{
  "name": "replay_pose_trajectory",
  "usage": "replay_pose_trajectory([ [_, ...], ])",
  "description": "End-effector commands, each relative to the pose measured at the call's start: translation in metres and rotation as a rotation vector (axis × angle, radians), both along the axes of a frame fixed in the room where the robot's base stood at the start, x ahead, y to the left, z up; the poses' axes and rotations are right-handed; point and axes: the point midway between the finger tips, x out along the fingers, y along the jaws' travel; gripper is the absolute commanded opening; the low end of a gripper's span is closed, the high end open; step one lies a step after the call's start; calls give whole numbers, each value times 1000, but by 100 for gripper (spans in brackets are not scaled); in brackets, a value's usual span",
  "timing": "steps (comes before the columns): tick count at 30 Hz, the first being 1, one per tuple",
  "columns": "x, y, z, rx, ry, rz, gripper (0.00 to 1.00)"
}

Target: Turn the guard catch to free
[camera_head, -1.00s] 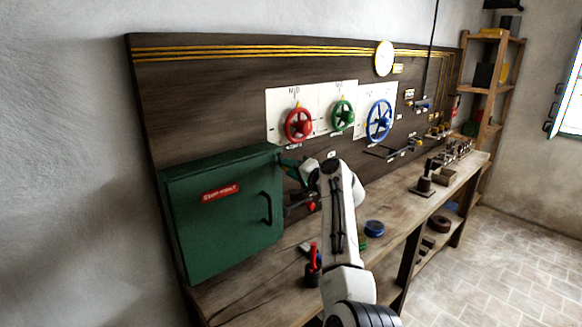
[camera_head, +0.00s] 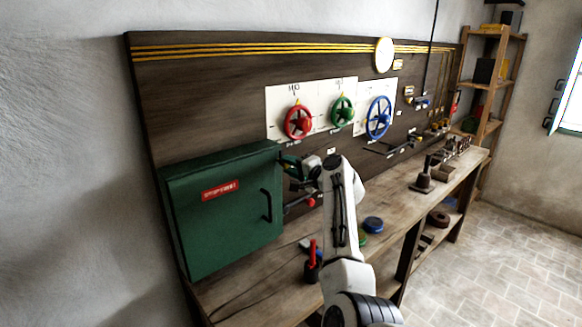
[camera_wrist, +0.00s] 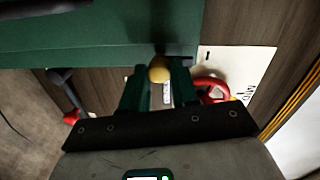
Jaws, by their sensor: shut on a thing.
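A round yellow knob (camera_wrist: 159,70) sits between the green fingertips of my gripper (camera_wrist: 157,77) in the wrist view, close to the edge of the green cabinet (camera_wrist: 100,30). It looks like the handle of the guard catch; the rest of the catch is hidden. My gripper is shut on this knob. In the head view, my gripper (camera_head: 287,163) is at the right upper edge of the green cabinet (camera_head: 215,230), in front of the dark board. The knob is too small to make out there. The cabinet door, with a red label (camera_head: 220,190) and a black handle (camera_head: 267,205), looks closed.
Red (camera_head: 298,122), green (camera_head: 342,112) and blue (camera_head: 378,117) handwheels are on the board to the right. A red-handled lever (camera_head: 302,203) juts out below my gripper. The wooden bench (camera_head: 250,295) carries a red-handled tool (camera_head: 312,262) and blue disc (camera_head: 373,224).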

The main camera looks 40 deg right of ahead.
Motion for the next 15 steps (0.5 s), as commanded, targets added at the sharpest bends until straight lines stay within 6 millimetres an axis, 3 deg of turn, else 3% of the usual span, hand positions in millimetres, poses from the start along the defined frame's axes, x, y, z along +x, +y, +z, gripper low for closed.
replay_pose_trajectory([
  [8,0,-1,0,0,1,-1,53],
  [15,0,0,0,0,0,-1,55],
])
